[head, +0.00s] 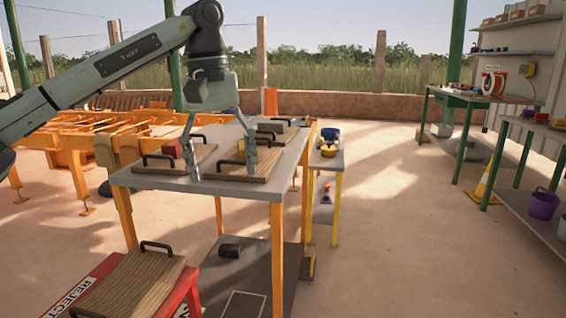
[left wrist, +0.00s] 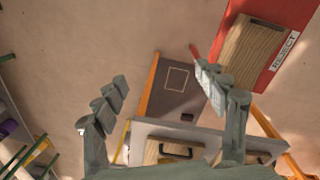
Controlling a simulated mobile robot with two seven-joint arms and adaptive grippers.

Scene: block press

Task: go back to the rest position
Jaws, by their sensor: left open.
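My left gripper (head: 220,172) is open and empty, its two fingers pointing down over the grey table top (head: 205,187). It also shows open in the left wrist view (left wrist: 158,72), with bare floor and table parts beyond it. Wooden boards with black handles lie on the table: one at the left (head: 199,160), one at the front right (head: 228,172). From the head view I cannot tell whether the fingertips touch the table or boards. My right gripper is not in view.
A red reject stand (head: 88,283) with a wooden board (head: 138,280) is at the lower left. A dark block (head: 229,250) lies on the lower shelf. An orange rack (head: 75,140) stands behind my left arm. Shelves line the right; the floor between is open.

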